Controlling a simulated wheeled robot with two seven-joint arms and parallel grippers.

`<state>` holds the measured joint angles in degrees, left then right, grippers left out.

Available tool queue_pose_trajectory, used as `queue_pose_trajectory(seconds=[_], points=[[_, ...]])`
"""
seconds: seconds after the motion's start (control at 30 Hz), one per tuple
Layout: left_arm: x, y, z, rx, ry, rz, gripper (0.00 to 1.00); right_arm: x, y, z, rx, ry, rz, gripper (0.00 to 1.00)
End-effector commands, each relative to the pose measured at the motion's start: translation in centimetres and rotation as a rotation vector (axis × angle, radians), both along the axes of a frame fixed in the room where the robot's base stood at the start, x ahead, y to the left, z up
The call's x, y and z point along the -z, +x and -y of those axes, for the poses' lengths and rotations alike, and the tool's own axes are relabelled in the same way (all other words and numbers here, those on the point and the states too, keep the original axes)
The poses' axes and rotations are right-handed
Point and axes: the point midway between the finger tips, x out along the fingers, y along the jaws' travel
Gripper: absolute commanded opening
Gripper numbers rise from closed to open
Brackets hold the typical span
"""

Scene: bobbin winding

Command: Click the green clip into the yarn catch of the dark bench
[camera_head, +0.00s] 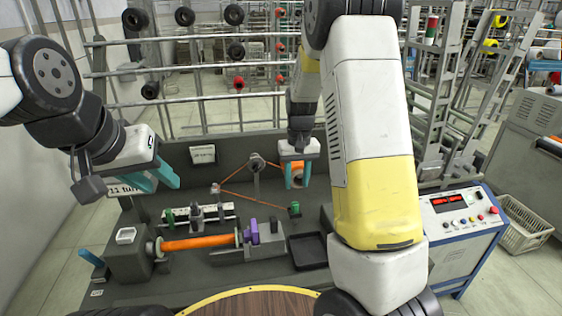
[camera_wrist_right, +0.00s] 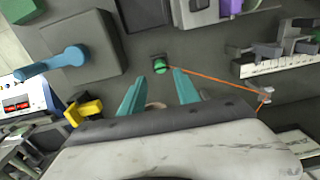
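The green clip (camera_head: 295,207) is on the dark bench (camera_head: 200,283), right of the middle, with orange yarn running from it to a guide on the left. In the right wrist view the clip (camera_wrist_right: 160,65) sits on or against a small dark piece; I cannot tell whether this is the yarn catch or whether the clip is seated. My right gripper (camera_head: 297,186) is open above and behind the clip, its teal fingertips (camera_wrist_right: 157,78) apart and not touching it. My left gripper (camera_head: 163,188) is open and empty above the bench's left end.
An orange bobbin (camera_head: 198,243) lies between holders at the front, beside a purple part (camera_head: 253,231). A dark tray (camera_head: 309,251) is right of them. A blue lever (camera_wrist_right: 55,63) and yellow piece (camera_wrist_right: 85,111) show in the wrist view. A control box (camera_head: 462,225) stands at right.

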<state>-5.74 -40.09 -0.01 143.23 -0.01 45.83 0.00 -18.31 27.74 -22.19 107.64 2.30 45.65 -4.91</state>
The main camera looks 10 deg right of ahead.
Motion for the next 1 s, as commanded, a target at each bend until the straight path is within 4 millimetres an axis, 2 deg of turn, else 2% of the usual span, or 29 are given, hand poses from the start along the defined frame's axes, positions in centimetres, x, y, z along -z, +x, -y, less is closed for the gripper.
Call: queue_pose_trajectory(seconds=[0.27, 0.7, 1.0], points=[[0.0, 0.0, 0.0, 0.0, 0.0, 0.0, 0.36, 1.7, 0.3, 0.1, -0.002, -0.012, -0.011, 0.38], [0.0, 0.0, 0.0, 0.0, 0.0, 0.0, 0.36, 7.2, 0.3, 0.1, -0.003, -0.012, -0.012, 0.38], [0.0, 0.0, 0.0, 0.0, 0.0, 0.0, 0.36, 9.5, 0.3, 0.1, -0.003, -0.011, -0.011, 0.38]])
